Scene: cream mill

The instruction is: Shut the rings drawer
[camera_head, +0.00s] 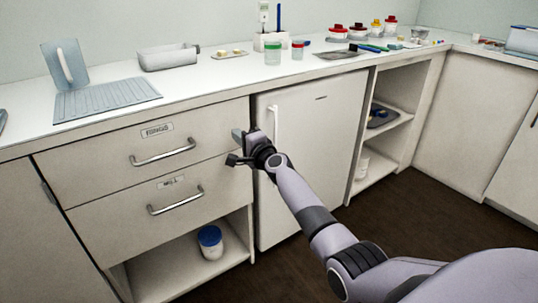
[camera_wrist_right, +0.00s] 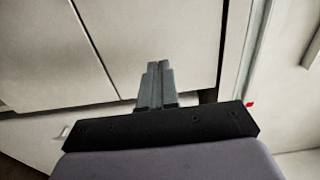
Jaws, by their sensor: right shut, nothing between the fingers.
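Two drawers sit one above the other under the counter in the head view. The upper drawer (camera_head: 100,165) and the lower drawer (camera_head: 115,220) each have a bar handle and a small label; the labels are too small to read surely. Both fronts look about flush with the cabinet. My right gripper (camera_head: 237,138) is shut and empty, at the right end of the drawer fronts. In the right wrist view its fingers (camera_wrist_right: 157,80) are together before pale panels; I cannot tell if they touch. My left gripper is not in view.
A small white fridge (camera_head: 310,150) stands right of the drawers. An open shelf below holds a blue-lidded jar (camera_head: 210,242). The counter above carries a grey rack (camera_head: 105,97), a tray (camera_head: 168,57) and several lidded jars. The dark floor (camera_head: 420,215) is clear.

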